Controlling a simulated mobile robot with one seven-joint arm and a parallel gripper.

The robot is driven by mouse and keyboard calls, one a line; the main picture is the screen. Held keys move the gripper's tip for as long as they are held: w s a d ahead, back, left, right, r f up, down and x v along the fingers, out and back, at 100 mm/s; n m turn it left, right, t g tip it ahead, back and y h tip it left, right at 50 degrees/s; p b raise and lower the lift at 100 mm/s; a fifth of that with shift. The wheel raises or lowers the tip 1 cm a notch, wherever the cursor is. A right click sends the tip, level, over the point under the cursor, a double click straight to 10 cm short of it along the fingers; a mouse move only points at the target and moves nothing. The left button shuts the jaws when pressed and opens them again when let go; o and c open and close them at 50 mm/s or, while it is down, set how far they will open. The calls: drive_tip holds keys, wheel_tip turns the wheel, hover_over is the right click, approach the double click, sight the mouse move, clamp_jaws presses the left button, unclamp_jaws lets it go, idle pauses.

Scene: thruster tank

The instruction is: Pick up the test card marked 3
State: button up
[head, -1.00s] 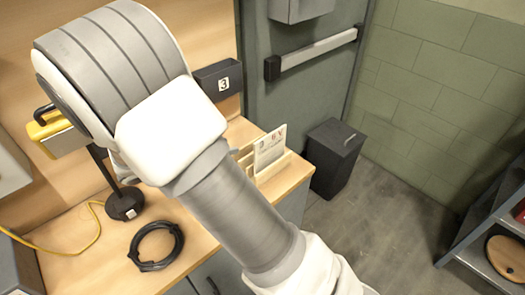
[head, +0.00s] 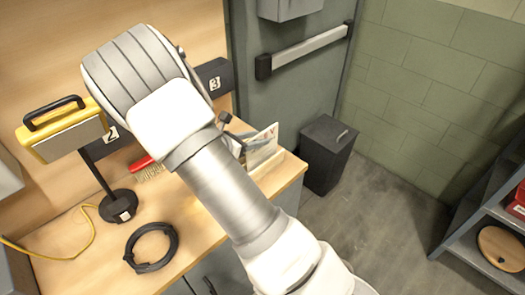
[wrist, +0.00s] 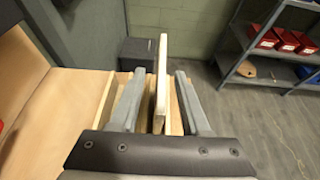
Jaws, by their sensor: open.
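A pale card (head: 263,146) stands upright in a wooden rack (head: 284,163) at the right end of the workbench; its printing is too small to read, so I cannot confirm a 3 on it. In the wrist view the card (wrist: 161,84) shows edge-on, in the wooden rack (wrist: 104,100). My gripper (wrist: 160,76) is open, with one finger on each side of the card and a gap visible on both sides. In the head view my arm hides most of the gripper and part of the rack.
Dark wall bins marked 3 (head: 214,78) and 2 (head: 112,139) hang behind the bench. A yellow lamp (head: 62,133) on a black stand and a coiled black cable (head: 151,247) are at left. A dark bin (head: 327,155) stands on the floor beside the bench.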

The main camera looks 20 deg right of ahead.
drive_tip(key=shift+x, duration=1.4)
clamp_jaws()
